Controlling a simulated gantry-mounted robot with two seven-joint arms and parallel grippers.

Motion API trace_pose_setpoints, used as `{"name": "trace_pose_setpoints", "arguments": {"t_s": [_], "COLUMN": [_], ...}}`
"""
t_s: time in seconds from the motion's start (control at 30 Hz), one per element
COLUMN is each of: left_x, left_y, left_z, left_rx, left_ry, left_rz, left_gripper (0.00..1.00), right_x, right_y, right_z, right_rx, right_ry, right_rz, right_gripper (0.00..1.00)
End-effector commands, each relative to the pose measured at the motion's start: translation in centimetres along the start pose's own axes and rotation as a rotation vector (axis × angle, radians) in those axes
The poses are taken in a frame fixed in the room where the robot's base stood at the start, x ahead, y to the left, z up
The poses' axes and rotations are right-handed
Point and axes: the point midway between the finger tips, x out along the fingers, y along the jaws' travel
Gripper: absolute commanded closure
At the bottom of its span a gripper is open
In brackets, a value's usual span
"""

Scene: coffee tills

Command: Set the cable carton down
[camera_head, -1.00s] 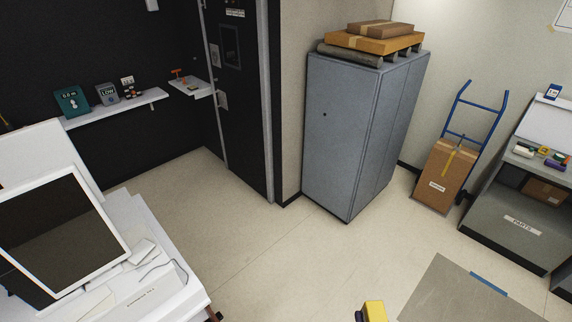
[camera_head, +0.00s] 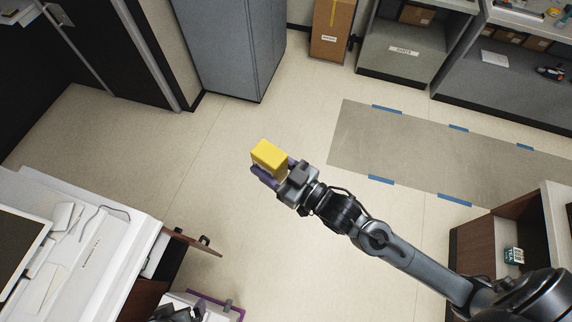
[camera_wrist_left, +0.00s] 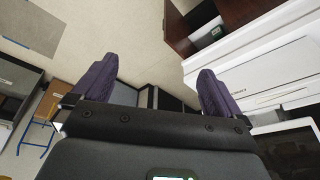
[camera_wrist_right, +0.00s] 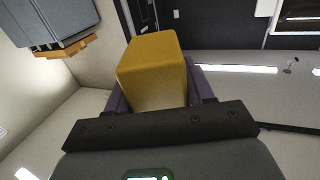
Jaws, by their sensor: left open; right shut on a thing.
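A plain yellow carton (camera_head: 269,157), which I take to be the cable carton, is held in my right gripper (camera_head: 273,171) above the open floor. The right gripper is shut on it, with a purple finger on each side. In the right wrist view the yellow carton (camera_wrist_right: 153,72) stands out past the fingers, its lower part hidden by the gripper body. My left gripper (camera_wrist_left: 155,88) shows in the left wrist view, open and with nothing between its fingers.
A grey floor mat (camera_head: 415,145) with blue tape marks lies right of the carton. A white counter (camera_head: 100,245) is at lower left and a brown cabinet (camera_head: 480,245) at lower right. A grey locker (camera_head: 232,45) and shelving (camera_head: 405,50) stand behind. Floor (camera_head: 225,185) around the carton is clear.

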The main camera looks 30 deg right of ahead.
Motion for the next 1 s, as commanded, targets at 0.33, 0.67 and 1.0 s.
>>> {"name": "trace_pose_setpoints", "arguments": {"t_s": [0.33,0.67,1.0], "left_x": [0.0,0.0,-0.1], "left_y": [0.0,0.0,0.0], "left_z": [0.0,0.0,-1.6], "left_rx": [0.000,0.010,0.336], "left_ry": [0.000,0.000,0.083], "left_rz": [0.000,-0.001,-0.014], "left_gripper": [0.00,0.13,0.13], "right_x": [1.6,1.9,1.9], "right_y": [-4.1,-5.2,-5.2], "right_z": [-6.4,-7.9,-7.9], "right_rx": [-0.005,0.000,0.001], "right_ry": [0.004,0.000,0.000], "right_rz": [-0.212,-0.270,-0.271], "right_gripper": [0.81,0.81,0.81]}}
